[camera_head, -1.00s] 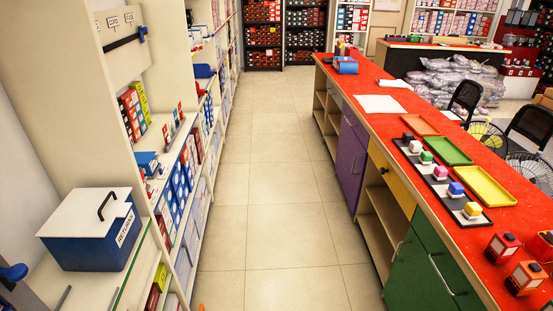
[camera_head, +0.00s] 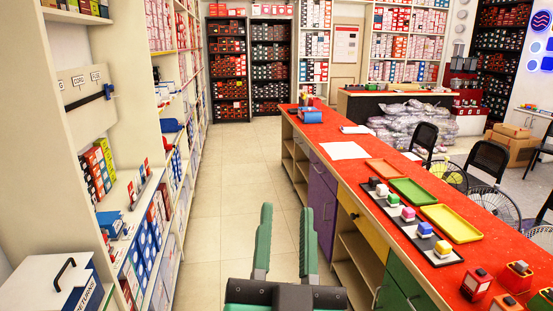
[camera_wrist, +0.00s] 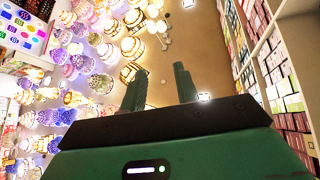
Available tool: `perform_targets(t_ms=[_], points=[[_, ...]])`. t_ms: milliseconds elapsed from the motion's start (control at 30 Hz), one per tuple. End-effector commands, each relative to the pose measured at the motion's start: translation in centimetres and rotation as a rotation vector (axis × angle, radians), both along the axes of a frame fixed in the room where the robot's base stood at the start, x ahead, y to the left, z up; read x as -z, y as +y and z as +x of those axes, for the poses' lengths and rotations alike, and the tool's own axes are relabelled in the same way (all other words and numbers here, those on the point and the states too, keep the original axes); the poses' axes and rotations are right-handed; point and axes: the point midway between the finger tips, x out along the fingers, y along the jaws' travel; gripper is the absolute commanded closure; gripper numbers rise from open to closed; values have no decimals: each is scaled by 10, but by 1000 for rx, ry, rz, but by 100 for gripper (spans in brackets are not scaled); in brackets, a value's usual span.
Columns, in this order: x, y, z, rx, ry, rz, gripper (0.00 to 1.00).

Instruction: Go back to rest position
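My gripper (camera_head: 285,243) shows at the bottom middle of the head view, with two green fingers pointing up and away over the aisle floor. The fingers stand apart with nothing between them. In the wrist view the gripper (camera_wrist: 160,88) also shows two separated green fingers, with the ceiling and many lit chandelier lamps (camera_wrist: 95,60) beyond them. The gripper touches nothing in either view.
A red-topped counter (camera_head: 330,130) runs along the right, bearing coloured trays (camera_head: 450,222) and small coloured blocks. Shelves with boxes line the left, with a RETURNS box (camera_head: 50,285) at the lower left. The tiled aisle (camera_head: 235,160) between is clear.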

Motion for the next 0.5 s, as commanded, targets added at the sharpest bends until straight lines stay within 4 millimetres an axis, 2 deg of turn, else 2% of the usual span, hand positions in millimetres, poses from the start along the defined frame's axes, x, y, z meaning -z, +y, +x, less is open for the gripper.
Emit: perform_targets(t_ms=[33, 100, 167, 200, 233, 467, 500], points=[[-20, 1, -25, 18, -11, -38, 69], [-39, 5, -58, 43, -15, -106, 69], [-52, 8, -86, 63, -19, -169, 69], [-70, 10, -96, 71, -17, -197, 69], [-88, 10, -92, 70, -11, -194, 69], [-172, 10, -90, 66, -10, -189, 69], [-189, 11, -90, 65, -9, -189, 69]])
